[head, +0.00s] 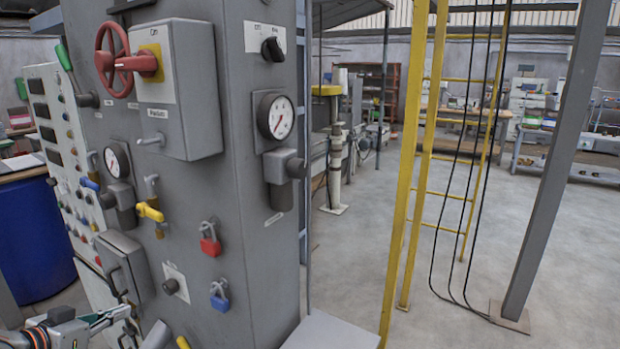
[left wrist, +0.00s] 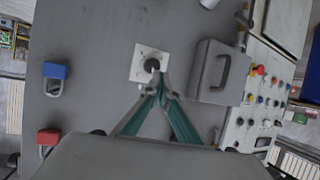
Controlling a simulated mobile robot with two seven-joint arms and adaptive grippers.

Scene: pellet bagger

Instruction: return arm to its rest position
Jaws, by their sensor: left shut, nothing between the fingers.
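My left gripper (head: 122,313) is at the bottom left of the head view, in front of the grey machine cabinet (head: 262,200). It is shut and empty. In the left wrist view its green-padded fingers (left wrist: 160,88) meet at the tips. A small black knob (head: 171,286) on a white plate is on the cabinet face. In the left wrist view the knob (left wrist: 151,65) appears just beyond the fingertips; in the head view the tips are apart from it. My right gripper is not in view.
A red padlock (head: 210,244) and a blue padlock (head: 220,298) hang on the cabinet. A grey handled box (head: 124,266), yellow-handled valve (head: 150,211) and red handwheel (head: 113,60) stick out. A blue drum (head: 35,240) stands left. Yellow ladder (head: 425,160) and open floor lie right.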

